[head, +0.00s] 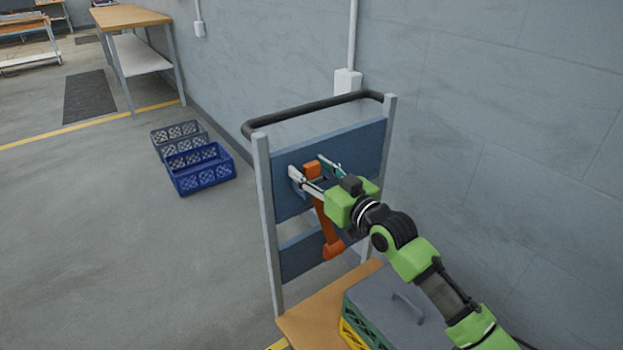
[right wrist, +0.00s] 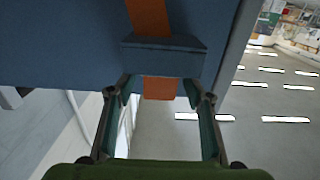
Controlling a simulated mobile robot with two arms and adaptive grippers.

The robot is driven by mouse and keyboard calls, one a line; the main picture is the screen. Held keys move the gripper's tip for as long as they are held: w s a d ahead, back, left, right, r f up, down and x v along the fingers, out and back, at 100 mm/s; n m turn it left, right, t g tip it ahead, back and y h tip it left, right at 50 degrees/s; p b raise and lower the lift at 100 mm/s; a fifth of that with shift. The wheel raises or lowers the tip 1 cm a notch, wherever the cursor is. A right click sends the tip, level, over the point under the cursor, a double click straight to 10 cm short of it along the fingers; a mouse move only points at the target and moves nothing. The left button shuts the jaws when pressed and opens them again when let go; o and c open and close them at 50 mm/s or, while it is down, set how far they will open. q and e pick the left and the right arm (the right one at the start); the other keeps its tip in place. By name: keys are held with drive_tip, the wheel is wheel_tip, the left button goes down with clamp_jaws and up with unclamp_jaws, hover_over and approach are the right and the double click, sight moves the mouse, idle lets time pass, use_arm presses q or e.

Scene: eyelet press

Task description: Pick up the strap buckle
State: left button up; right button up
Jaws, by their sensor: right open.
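The strap buckle (head: 312,170) looks like an orange block at the top of an orange strap, on the blue panel of an upright rack. The strap (head: 325,220) hangs below it to a thicker orange end. In the right wrist view the orange block (right wrist: 160,88) sticks out past a dark blue holder (right wrist: 163,58), with the strap on its other side. My right gripper (head: 308,174) is open, its fingers on either side of the orange block. In the right wrist view the gripper (right wrist: 160,92) shows gaps between both fingers and the block. My left gripper is out of view.
The rack panel (head: 355,155) stands close behind the buckle, under a black top rail (head: 310,108). A grey-lidded crate (head: 395,310) sits on a wooden surface (head: 310,310) below my right arm. Blue (head: 200,168) and grey (head: 178,135) crates stand on the floor at left.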

drive_tip(key=c, duration=1.3)
